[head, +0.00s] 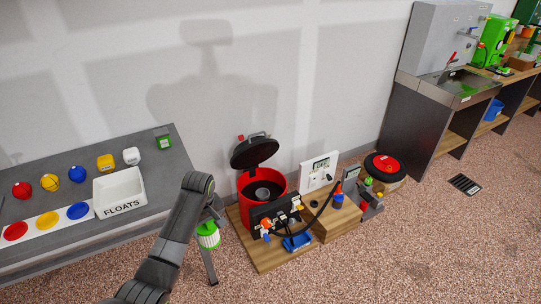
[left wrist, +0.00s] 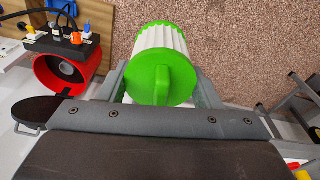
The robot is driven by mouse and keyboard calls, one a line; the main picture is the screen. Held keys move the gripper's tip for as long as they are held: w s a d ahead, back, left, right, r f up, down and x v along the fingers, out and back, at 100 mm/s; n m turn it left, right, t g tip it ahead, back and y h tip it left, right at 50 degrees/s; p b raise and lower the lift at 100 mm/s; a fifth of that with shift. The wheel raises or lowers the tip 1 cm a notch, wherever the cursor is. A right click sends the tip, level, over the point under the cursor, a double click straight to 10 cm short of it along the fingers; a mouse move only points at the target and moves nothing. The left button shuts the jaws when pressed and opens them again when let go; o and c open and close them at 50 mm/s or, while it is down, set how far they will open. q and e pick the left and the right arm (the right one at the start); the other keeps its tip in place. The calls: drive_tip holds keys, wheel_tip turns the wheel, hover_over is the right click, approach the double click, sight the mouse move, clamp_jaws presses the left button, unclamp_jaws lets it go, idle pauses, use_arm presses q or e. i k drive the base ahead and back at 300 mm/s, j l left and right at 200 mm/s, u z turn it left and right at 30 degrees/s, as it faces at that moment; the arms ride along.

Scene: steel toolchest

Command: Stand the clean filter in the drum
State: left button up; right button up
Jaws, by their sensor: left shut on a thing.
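The clean filter is a white pleated cylinder with a green cap and a green handle tab. It shows in the head view (head: 208,238) and up close in the left wrist view (left wrist: 158,66). My left gripper (head: 208,226) is shut on it, one finger on each side of the cap, and holds it left of the drum. The red drum (head: 244,198) stands on a wooden board with its black lid (head: 254,152) raised. A grey ring-like part shows inside it. The drum also shows at the left wrist view's left side (left wrist: 48,84). My right gripper is not in view.
A black panel (head: 268,217) with plugs and cables sits in front of the drum. Left is a grey bench (head: 165,190) with a white FLOATS bin (head: 120,190) and coloured balls. Open floor lies in front.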

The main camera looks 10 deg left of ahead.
sight(263, 196)
drive_tip(key=i+l, duration=0.25)
drive_tip(key=i, duration=0.3)
drive_tip(key=i+l+u, duration=0.1)
drive_tip(key=i+l, duration=0.15)
drive_tip(key=i, duration=0.25)
drive_tip(key=i+l, duration=0.3)
drive_tip(key=i, duration=0.2)
